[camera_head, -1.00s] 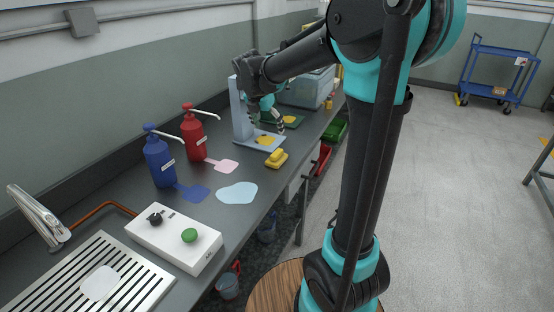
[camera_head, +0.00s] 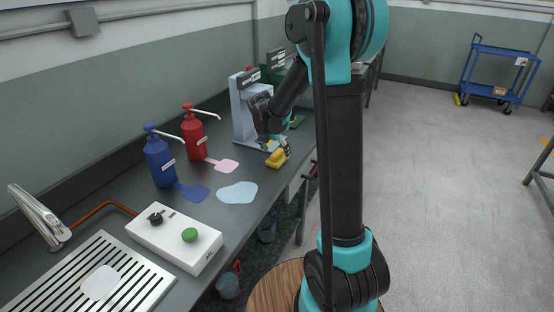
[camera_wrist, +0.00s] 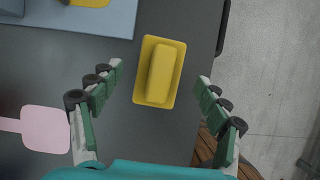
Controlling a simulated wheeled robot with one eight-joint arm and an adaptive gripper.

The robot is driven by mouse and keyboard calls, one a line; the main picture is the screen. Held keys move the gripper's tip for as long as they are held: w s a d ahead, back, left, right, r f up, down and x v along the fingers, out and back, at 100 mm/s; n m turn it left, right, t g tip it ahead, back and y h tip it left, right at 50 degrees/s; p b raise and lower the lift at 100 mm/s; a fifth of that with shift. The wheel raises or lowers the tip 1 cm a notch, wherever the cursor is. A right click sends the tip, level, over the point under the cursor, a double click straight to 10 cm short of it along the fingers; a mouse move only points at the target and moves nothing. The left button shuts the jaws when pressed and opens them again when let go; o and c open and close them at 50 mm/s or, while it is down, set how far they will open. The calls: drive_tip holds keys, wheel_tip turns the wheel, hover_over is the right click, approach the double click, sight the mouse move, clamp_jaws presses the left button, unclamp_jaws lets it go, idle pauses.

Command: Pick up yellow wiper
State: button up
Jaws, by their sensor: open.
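The yellow wiper (camera_head: 277,158) lies on the dark counter near its front edge. In the wrist view the wiper (camera_wrist: 160,72) is a yellow block with a raised ridge on a flat base, its long side pointing away from the gripper. My gripper (camera_wrist: 153,88) is open, with one finger to each side of the wiper and a gap on both sides. In the head view my gripper (camera_head: 277,142) is just above the wiper and partly hides it.
A light blue stand (camera_head: 240,108) is just behind the wiper. A pink puddle (camera_wrist: 46,129) lies to the left in the wrist view. Blue (camera_head: 158,160) and red (camera_head: 193,133) pump bottles stand near the wall. The counter edge (camera_wrist: 222,30) is close on the wiper's right.

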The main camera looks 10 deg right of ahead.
sight(277, 152)
drive_tip(key=shift+x, duration=1.4)
drive_tip(key=shift+s, duration=0.1)
drive_tip(key=shift+c, duration=0.3)
drive_tip(key=c, duration=1.1)
drive_tip(key=shift+r, duration=0.1)
wheel_tip(277, 152, up, 20)
drive_tip(key=shift+f, duration=0.1)
drive_tip(key=shift+r, duration=2.05)
